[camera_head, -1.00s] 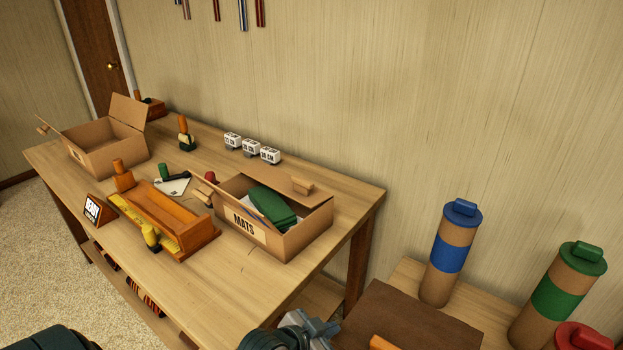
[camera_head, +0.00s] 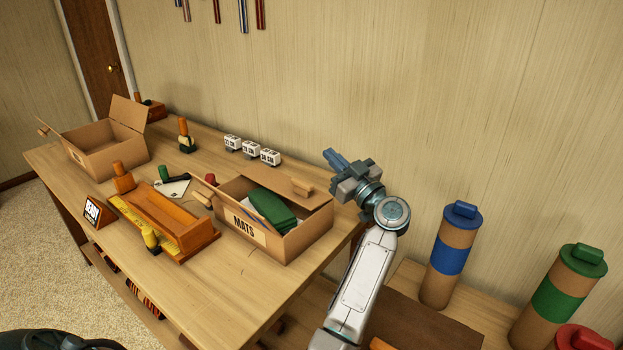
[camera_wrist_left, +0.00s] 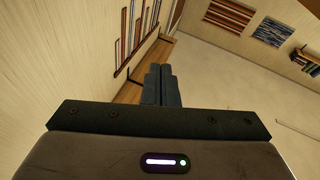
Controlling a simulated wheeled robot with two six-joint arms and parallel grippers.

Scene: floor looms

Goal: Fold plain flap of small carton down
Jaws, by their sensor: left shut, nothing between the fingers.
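A cardboard carton labelled MATS (camera_head: 290,245) stands on the bench, holding green folded mats (camera_head: 270,208). A second, open carton (camera_head: 105,155) with raised flaps stands at the bench's far left. I cannot tell for sure which carton is the small one. My left gripper (camera_head: 332,158) is shut and empty, raised right of the MATS carton and apart from it. Its closed fingers show in the left wrist view (camera_wrist_left: 160,85). My right gripper is out of view.
A wooden tray (camera_head: 165,220) and a small sign (camera_head: 92,211) sit left of the MATS carton. Several white counters (camera_head: 250,149) stand by the wall. Tubes with blue (camera_head: 450,255) and green (camera_head: 560,295) bands stand at right.

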